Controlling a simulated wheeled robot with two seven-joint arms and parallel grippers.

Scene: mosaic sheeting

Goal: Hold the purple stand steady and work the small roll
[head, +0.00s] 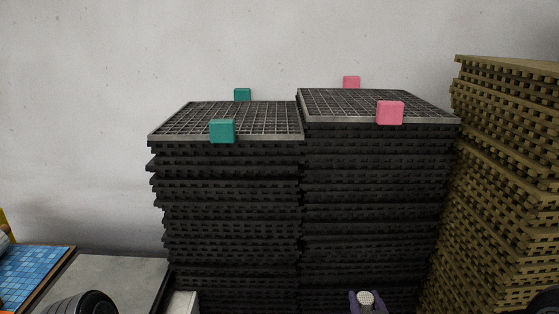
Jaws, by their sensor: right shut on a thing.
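At the bottom edge, right of centre, a pale round-topped piece, which looks like the small roll (366,298), shows between two purple prongs. My left gripper is not in view.
Two tall stacks of black grid sheets (230,200) (375,190) stand against the pale wall, with teal blocks (222,131) and pink blocks (390,112) on top. A tan stack (505,180) stands right. A grey surface (118,278) and blue tile sheet (32,275) lie left.

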